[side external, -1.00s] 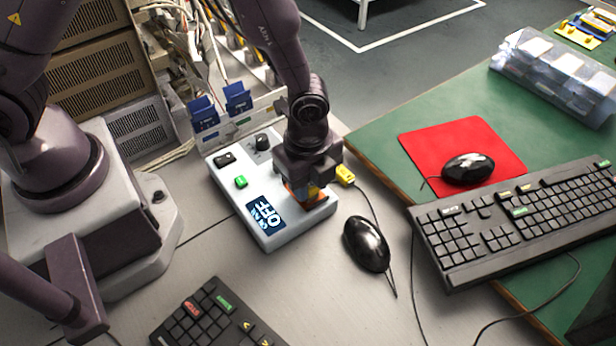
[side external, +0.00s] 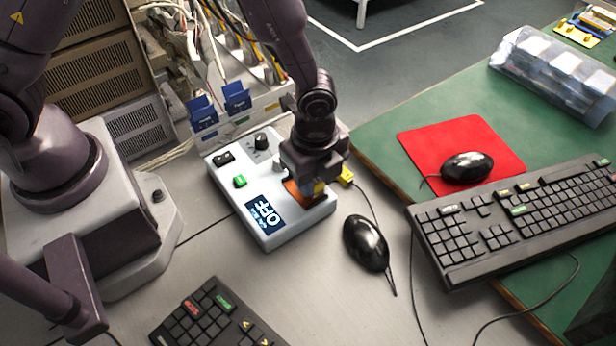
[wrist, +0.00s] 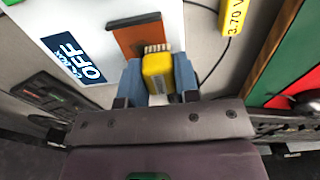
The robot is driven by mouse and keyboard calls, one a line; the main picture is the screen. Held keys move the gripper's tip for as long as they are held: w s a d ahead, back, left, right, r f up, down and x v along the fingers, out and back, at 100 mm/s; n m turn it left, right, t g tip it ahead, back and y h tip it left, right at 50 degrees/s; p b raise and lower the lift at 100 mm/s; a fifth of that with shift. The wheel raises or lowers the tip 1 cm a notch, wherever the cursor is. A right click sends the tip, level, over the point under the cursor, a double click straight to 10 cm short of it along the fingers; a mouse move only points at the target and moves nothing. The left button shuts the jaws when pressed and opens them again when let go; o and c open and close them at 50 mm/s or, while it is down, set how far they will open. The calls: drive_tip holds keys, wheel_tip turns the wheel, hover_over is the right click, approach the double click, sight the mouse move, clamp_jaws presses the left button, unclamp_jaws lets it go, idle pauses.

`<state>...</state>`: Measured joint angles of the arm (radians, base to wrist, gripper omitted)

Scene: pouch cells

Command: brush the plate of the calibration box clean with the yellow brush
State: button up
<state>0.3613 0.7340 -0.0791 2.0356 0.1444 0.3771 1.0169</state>
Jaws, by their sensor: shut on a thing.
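The white calibration box (side external: 284,238) lies on the grey bench below my gripper, with a display (side external: 264,214) reading OFF. Its copper-brown plate (wrist: 131,39) shows in the wrist view, and partly in the side view (side external: 293,187). My gripper (wrist: 160,77) is shut on the yellow brush (wrist: 158,66), whose pale bristles point at the plate's edge nearest the gripper. The bristles are over or on this edge; I cannot tell whether they touch. In the side view the brush (side external: 319,187) is mostly hidden by my gripper.
A yellow tag (side external: 346,174) with a cable sits beside the box. A black mouse (side external: 366,243) lies to its right, and a keyboard (side external: 212,318) in front. Another keyboard (side external: 510,215) and a red mat (side external: 428,145) are farther right. Blue clips (side external: 236,97) stand behind the box.

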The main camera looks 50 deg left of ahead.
sight(295, 191)
drive_tip(key=shift+s, duration=1.4)
drive_tip(key=shift+w, duration=0.1)
drive_tip(key=shift+w+f, duration=0.1)
drive_tip(key=shift+w, duration=1.3)
drive_tip(key=shift+c, duration=0.2)
drive_tip(key=shift+s, duration=1.45)
drive_tip(key=shift+a, duration=0.1)
drive_tip(key=shift+a, duration=0.75)
drive_tip(key=shift+w, duration=1.4)
drive_tip(key=shift+s, duration=0.1)
